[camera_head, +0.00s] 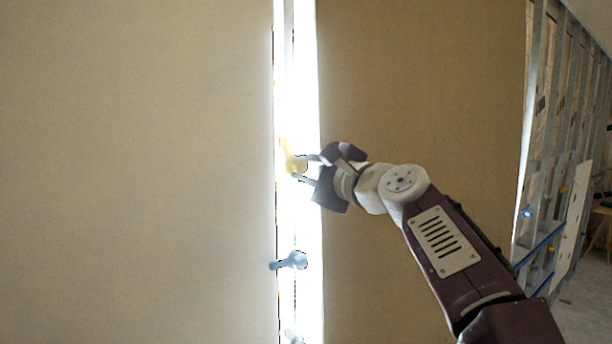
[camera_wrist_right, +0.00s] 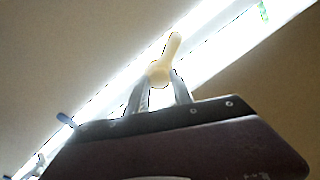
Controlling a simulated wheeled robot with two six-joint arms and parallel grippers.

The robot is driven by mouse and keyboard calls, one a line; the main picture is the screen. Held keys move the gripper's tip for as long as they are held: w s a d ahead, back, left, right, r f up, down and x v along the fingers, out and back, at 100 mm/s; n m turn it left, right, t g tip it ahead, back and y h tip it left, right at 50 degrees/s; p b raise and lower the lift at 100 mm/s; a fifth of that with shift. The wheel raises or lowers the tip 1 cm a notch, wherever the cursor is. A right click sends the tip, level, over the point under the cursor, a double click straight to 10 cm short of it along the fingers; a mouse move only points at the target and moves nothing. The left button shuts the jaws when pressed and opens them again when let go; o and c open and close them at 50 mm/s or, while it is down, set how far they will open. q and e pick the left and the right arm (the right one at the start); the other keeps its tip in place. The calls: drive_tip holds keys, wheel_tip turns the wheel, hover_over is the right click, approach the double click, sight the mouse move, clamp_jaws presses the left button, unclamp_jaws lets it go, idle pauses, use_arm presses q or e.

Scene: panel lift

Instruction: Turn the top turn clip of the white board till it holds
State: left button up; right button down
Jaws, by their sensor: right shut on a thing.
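A large pale cream board (camera_head: 140,170) fills the left of the head view, and it looks more cream than white. A pale yellow turn clip (camera_head: 287,155) stands in the bright gap at this board's right edge. Its lever points mostly upward, leaning a little left. In the right wrist view the clip (camera_wrist_right: 168,58) has its round end between the fingertips. My right gripper (camera_head: 300,170) is shut on that round end, reaching in from the right. The lever's overlap with the board edge is hard to tell in the glare. My left gripper is not in view.
A blue clip (camera_head: 290,261) sits lower in the gap, pointing left to the board edge. A pale clip (camera_head: 292,337) is below it. A small green thing (camera_wrist_right: 263,10) shows farther along the gap. A tan board (camera_head: 420,90) stands right, metal studs (camera_head: 545,150) beyond.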

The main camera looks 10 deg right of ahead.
drive_tip(key=n+b, duration=0.2)
drive_tip(key=n, duration=0.4)
drive_tip(key=n+b, duration=0.1)
drive_tip(key=n, duration=0.5)
drive_tip(key=shift+r, duration=0.15)
drive_tip(key=shift+n, duration=0.3)
drive_tip(key=c, duration=1.4)
unclamp_jaws()
